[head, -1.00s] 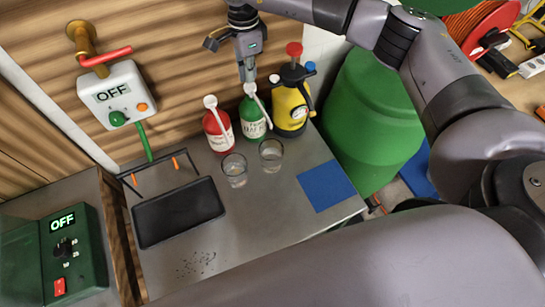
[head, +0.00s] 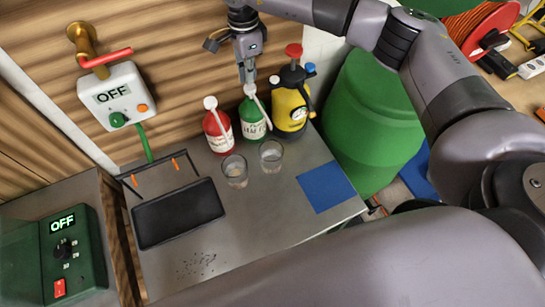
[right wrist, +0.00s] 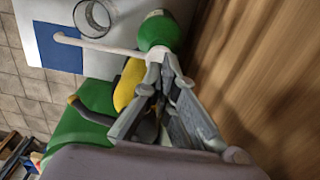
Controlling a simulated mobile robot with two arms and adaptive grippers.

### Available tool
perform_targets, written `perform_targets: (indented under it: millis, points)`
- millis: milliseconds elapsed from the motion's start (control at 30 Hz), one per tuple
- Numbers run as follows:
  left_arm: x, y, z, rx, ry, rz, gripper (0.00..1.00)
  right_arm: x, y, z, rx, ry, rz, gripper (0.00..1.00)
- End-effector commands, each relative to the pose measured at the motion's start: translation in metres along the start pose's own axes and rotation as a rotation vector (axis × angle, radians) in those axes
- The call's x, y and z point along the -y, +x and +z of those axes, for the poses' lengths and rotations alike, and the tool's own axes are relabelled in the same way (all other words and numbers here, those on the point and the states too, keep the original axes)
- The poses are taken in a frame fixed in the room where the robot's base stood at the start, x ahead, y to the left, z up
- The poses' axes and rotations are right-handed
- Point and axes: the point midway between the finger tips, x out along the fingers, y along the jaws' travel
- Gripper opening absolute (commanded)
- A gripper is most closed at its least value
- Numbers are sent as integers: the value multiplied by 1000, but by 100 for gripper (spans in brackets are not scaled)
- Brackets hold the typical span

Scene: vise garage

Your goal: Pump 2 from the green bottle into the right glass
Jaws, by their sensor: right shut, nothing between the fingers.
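The green bottle (head: 253,128) with a white pump stands at the back of the metal table. Its pump spout points toward the front right, over the area by the right glass (head: 271,155). My right gripper (head: 247,78) is shut and empty, pointing down at the pump head. In the right wrist view its fingertips (right wrist: 160,58) meet the white pump head above the green bottle (right wrist: 158,32); I cannot tell whether they press it. A clear glass (right wrist: 95,18) shows beside the spout there. I cannot tell how much liquid the right glass holds. My left gripper is out of view.
The left glass (head: 235,171) stands beside the right one. A red pump bottle (head: 218,132) is left of the green bottle, and a yellow sprayer (head: 290,108) is close on its right. A blue mat (head: 326,186) and black tray (head: 177,213) lie on the table.

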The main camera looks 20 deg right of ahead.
Motion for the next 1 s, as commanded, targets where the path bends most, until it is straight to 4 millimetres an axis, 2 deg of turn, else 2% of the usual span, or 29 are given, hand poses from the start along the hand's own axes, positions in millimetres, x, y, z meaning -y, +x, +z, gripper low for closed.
perform_targets:
  millis: [267,1000]
  points:
    - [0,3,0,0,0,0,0,0,3,0,0,0,0,0]
    - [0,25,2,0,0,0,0,0,30,0,0,0,1,0]
